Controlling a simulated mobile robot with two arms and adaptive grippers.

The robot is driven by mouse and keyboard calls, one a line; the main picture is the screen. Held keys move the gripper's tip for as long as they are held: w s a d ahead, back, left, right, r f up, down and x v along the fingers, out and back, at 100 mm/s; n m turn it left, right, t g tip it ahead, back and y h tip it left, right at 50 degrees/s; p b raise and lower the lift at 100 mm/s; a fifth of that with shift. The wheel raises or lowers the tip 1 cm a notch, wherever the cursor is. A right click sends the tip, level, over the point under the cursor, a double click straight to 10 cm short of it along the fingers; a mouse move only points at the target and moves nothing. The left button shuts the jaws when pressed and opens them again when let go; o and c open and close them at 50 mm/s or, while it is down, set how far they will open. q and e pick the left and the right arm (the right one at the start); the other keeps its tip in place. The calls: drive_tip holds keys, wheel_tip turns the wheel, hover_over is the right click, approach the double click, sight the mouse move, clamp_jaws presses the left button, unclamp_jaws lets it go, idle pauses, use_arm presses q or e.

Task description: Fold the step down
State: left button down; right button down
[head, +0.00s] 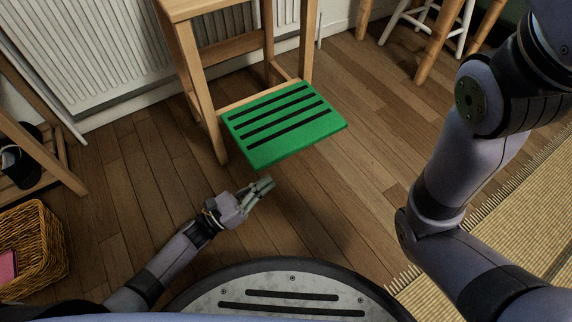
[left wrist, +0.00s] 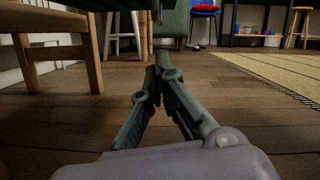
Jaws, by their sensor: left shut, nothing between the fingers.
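The step (head: 284,122) is a green board with black grip strips. It juts out level, or nearly so, from the front of a wooden step-stool frame (head: 203,85), above the floor. My left gripper (head: 266,185) is shut and empty, just in front of the step's near edge and apart from it in the head view. In the left wrist view the fingers (left wrist: 156,72) come together low over the floor, with the wooden frame (left wrist: 90,50) at the left. My right arm shows at the right of the head view, but its gripper is out of view.
A white radiator (head: 90,45) stands behind the frame. A wicker basket (head: 35,245) and a wooden rack (head: 45,150) are at the left. A woven mat (head: 520,215) lies at the right. The wooden floor right of the step is clear.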

use_arm(q)
drive_tip(key=b+x, duration=0.3)
drive_tip(key=x, duration=0.6)
drive_tip(key=shift+r+b, duration=0.15)
drive_tip(key=shift+b, duration=0.2)
